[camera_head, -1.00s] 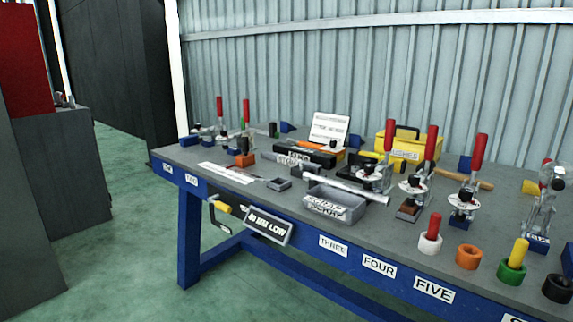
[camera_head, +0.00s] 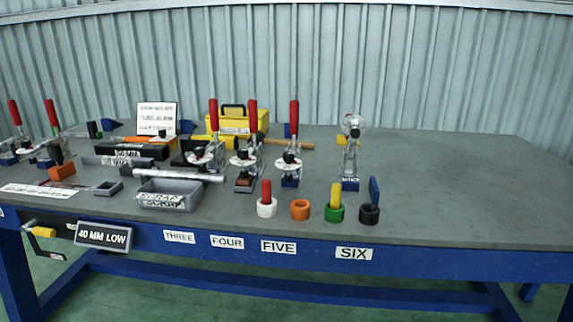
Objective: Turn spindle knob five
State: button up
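Label FIVE (camera_head: 278,247) is on the blue front edge of the bench. Behind it stands a toggle clamp (camera_head: 291,165) with an upright red handle, a pale round disc and a blue base. A small dark knob (camera_head: 289,158) shows at its disc; its detail is too small to tell. Similar red-handled clamps stand to its left behind label FOUR (camera_head: 227,242) and label THREE (camera_head: 179,237). A clear-bodied clamp (camera_head: 351,150) stands behind label SIX (camera_head: 354,254). My gripper is not in view.
In front of the clamps stand a white cup with a red peg (camera_head: 266,207), an orange ring (camera_head: 300,209), a green cup with a yellow peg (camera_head: 335,211) and a black cup (camera_head: 369,214). A grey scrap tray (camera_head: 170,193) is left. The bench's right side (camera_head: 460,190) is bare.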

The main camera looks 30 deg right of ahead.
aim_at(288, 156)
jog(key=i+l+z, duration=0.7)
jog(key=i, duration=0.15)
